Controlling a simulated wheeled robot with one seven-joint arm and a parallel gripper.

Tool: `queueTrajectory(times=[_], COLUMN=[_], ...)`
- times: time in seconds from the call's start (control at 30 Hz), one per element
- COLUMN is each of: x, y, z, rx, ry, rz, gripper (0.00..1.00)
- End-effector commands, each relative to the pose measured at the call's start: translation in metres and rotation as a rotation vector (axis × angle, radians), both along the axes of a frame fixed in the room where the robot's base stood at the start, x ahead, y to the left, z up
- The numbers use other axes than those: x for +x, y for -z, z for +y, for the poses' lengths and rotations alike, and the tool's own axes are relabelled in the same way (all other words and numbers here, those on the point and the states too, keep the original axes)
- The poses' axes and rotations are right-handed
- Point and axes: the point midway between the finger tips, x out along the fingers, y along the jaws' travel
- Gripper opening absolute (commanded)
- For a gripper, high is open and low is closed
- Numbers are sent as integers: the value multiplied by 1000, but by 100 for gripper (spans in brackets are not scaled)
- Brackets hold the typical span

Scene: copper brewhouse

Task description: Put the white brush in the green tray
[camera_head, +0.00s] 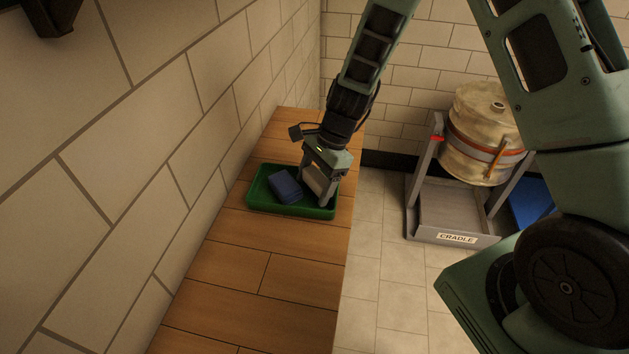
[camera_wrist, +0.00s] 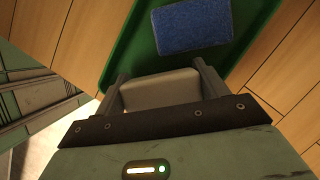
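The green tray (camera_head: 262,206) lies on the wooden counter; its green floor also shows in the wrist view (camera_wrist: 133,55). My gripper (camera_head: 319,190) is at the tray's right side. Its two fingers are on either side of a pale, off-white block, the white brush (camera_head: 317,178), and appear closed on it. In the wrist view the brush (camera_wrist: 160,90) fills the space between the fingers. I cannot tell whether its underside touches the tray floor. A blue block with a rough top (camera_head: 285,187) lies in the tray left of the gripper; it also shows in the wrist view (camera_wrist: 192,26).
The wooden counter (camera_head: 225,264) is clear in front of the tray. A tiled wall (camera_head: 140,130) runs along its left side. To the right on the floor stands a grey cradle (camera_head: 440,215) holding a pale cask (camera_head: 480,135), with a blue object (camera_head: 530,203) beside it.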

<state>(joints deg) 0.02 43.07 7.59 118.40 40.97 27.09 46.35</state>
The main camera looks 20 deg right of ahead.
Motion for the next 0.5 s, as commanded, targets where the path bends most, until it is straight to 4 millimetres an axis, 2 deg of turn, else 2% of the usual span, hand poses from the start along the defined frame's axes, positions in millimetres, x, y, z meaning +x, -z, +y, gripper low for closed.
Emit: queueTrajectory(times=[0.03,0.1,0.5], x=[0,0,1], y=[0,0,-5], z=[0,0,-1], rx=[0,0,0], ry=[0,0,0], rz=[0,0,-1], gripper=[84,98,98])
